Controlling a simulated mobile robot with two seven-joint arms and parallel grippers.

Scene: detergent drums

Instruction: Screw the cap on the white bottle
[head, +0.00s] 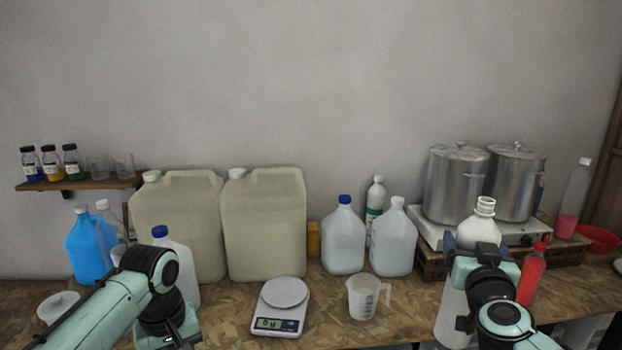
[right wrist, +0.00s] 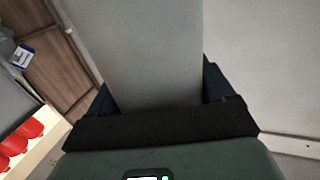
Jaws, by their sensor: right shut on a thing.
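The white bottle (head: 479,230) is at the right of the head view, its ribbed neck bare and open at the top. My right gripper (head: 481,248) is shut on its body, and my wrist hides much of it. In the right wrist view the bottle's pale side (right wrist: 155,50) fills the space between the fingers of my right gripper (right wrist: 158,92). My left gripper (head: 175,335) is at the bottom left, partly cut off by the frame edge; its fingertips are not clear. I cannot make out a loose cap for this bottle.
A scale (head: 285,297) and a measuring jug (head: 366,297) stand mid-table. Large canisters (head: 265,225), capped jugs (head: 344,240) and steel pots (head: 455,185) line the back. A red bottle (head: 532,275) stands close right of my right wrist. Bare wood lies between scale and jug.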

